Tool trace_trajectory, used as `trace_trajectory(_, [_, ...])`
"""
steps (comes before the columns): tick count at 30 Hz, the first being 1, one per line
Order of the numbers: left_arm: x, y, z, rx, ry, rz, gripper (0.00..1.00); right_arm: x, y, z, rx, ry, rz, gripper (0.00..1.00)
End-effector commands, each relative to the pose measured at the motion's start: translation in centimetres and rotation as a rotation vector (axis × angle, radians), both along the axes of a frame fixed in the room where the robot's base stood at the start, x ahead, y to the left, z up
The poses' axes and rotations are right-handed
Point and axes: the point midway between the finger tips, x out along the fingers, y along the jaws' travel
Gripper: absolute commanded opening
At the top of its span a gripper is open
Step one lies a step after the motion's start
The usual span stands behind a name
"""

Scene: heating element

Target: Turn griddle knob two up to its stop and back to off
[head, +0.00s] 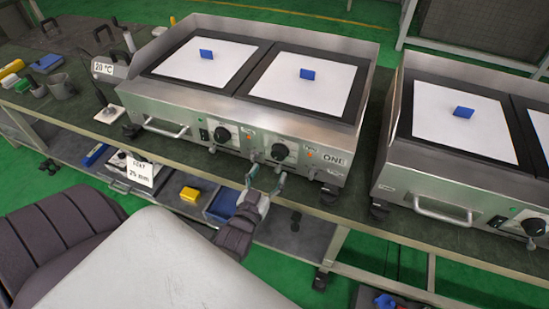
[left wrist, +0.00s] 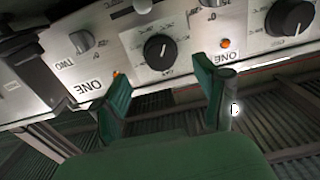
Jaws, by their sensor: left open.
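The left griddle's steel front carries two black knobs. The left one (head: 222,134) and the right one (head: 280,151) show in the head view. The left wrist view looks upside down, with one knob (left wrist: 158,48) near its middle and another knob (left wrist: 290,17) at upper right. A ONE label and a TWO label show at its left; I cannot tell which knob is two. My left gripper (head: 267,177) is open and empty, in front of and below the right knob. Its spread green fingers (left wrist: 165,92) flank the middle knob in the picture, apart from it. My right gripper is not in view.
White plates with blue blocks lie on the left griddle (head: 170,97). A second griddle (head: 410,163) stands to the right. The table (head: 358,215) has a narrow front strip.

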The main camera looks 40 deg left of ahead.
Motion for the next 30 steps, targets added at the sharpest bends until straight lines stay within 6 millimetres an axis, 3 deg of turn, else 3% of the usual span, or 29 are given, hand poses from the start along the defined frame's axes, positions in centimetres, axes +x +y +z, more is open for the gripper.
trace_trajectory(3, [-2.4, -0.6, -0.1, -0.001, 0.003, 0.001, 0.73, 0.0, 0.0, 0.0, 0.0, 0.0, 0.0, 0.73])
trace_trajectory(10, [-4.8, -1.2, 0.0, 0.0, 0.0, 0.0, 0.73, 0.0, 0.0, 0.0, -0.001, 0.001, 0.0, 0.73])
trace_trajectory(30, [-5.0, -1.4, -0.6, -0.004, 0.013, -0.005, 0.73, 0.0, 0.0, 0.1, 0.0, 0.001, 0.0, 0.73])
